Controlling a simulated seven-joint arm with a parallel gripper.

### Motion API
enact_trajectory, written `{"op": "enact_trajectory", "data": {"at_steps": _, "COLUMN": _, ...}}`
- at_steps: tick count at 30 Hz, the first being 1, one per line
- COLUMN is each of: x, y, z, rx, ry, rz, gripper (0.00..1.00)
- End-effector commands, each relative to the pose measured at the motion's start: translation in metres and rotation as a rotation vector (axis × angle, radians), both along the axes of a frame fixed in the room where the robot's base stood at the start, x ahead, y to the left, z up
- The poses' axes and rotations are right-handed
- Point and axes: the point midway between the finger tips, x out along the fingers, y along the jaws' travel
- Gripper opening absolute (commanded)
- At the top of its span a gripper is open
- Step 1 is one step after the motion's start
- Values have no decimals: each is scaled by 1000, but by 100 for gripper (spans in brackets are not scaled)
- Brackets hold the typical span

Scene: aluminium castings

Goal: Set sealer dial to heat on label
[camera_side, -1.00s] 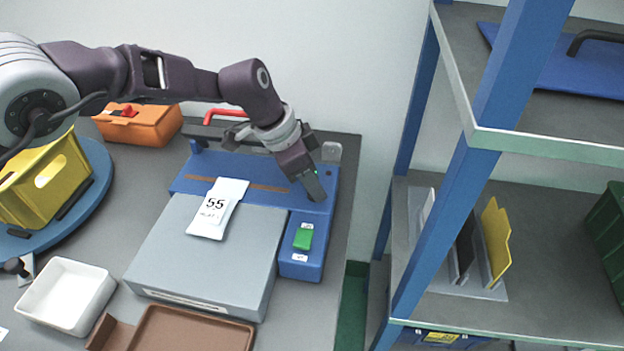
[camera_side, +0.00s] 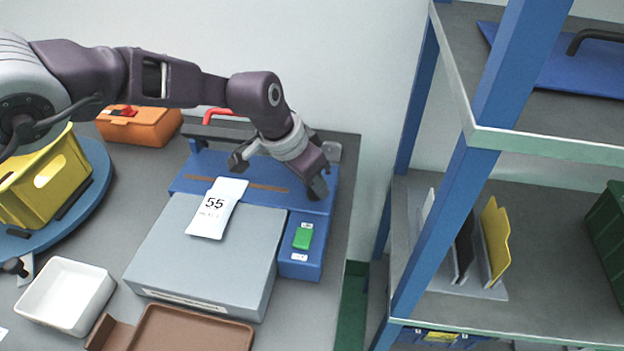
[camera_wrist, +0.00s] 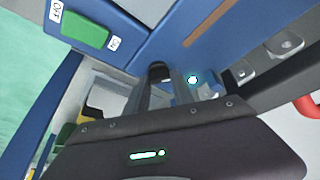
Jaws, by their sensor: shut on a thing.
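The blue sealer (camera_side: 303,262) stands on the table against the wall, with a green rocker switch (camera_side: 303,236) on its right front part. A white label (camera_side: 217,207) reading 55 lies on the grey platform in front of the sealing bar. My gripper (camera_side: 317,192) points down at the sealer's right rear part. In the wrist view my gripper's fingers (camera_wrist: 172,88) are shut on a small dark round piece, the dial (camera_wrist: 159,70). The dial's scale and pointer are hidden by the fingers. The green switch also shows in the wrist view (camera_wrist: 85,30).
A grey platform (camera_side: 196,262) fills the space before the sealer. A white tray (camera_side: 66,296), brown tray (camera_side: 190,330), yellow crate (camera_side: 45,185) and orange box (camera_side: 140,126) stand around it. A blue-posted shelf (camera_side: 500,240) rises at right.

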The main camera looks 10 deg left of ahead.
Motion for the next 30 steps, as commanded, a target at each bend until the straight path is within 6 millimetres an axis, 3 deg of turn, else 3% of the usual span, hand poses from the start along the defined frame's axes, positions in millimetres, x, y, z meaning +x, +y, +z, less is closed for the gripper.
{"op": "enact_trajectory", "data": {"at_steps": 12, "x": -1, "y": -1, "z": 1, "rx": 1, "ry": 0, "rz": 232, "gripper": 0}}
{"op": "enact_trajectory", "data": {"at_steps": 30, "x": 0, "y": -1, "z": 1, "rx": 0, "ry": 0, "rz": 291, "gripper": 0}}
